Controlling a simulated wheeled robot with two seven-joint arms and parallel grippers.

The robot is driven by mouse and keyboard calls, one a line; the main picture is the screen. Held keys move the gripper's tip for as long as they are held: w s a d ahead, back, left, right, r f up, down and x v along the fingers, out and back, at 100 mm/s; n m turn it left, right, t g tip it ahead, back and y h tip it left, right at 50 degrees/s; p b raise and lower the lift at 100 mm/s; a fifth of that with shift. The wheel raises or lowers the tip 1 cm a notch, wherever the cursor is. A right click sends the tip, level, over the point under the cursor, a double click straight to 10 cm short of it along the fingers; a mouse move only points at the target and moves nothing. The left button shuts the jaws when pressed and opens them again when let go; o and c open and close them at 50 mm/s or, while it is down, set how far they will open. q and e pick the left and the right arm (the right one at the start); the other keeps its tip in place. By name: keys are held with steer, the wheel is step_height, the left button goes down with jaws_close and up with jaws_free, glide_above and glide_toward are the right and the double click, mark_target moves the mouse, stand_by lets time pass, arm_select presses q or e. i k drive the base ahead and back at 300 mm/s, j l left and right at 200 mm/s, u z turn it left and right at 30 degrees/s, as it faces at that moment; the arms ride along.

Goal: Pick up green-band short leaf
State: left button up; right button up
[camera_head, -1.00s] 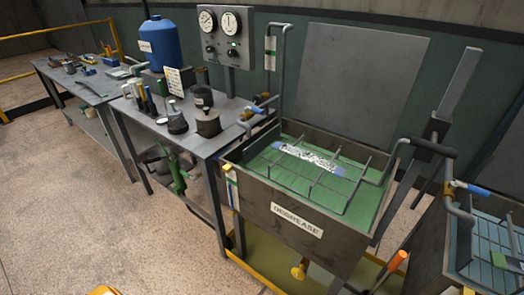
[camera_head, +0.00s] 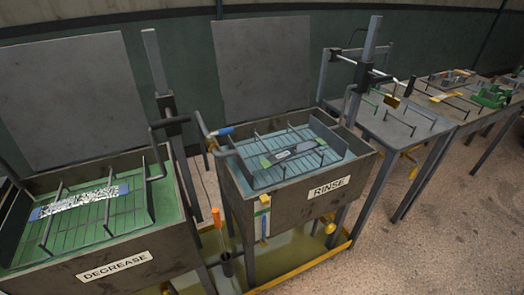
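A short dark grey leaf (camera_head: 293,153) with green at its ends lies on the wire rack inside the tank labelled RINSE (camera_head: 325,189). A pale patch shows on its middle, and thin rack bars cross over it. Another leaf (camera_head: 82,202), white-speckled with blue ends, lies on the rack in the tank labelled DEGREASE (camera_head: 113,267) at the left. Neither of my grippers is in view.
A grey table (camera_head: 395,124) with a rack and post stands right of the rinse tank. Beyond it a brown bench (camera_head: 470,97) holds green and yellow items. A yellow-edged tray (camera_head: 300,272) lies under the tanks. Open floor (camera_head: 450,225) is at the right.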

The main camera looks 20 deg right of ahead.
mark_target(267, 163)
steer(key=l+z, duration=0.15)
steer(key=z, duration=0.85)
steer(key=i+l+u, duration=0.2)
steer(key=k+l, duration=0.05)
steer(key=k, duration=0.05)
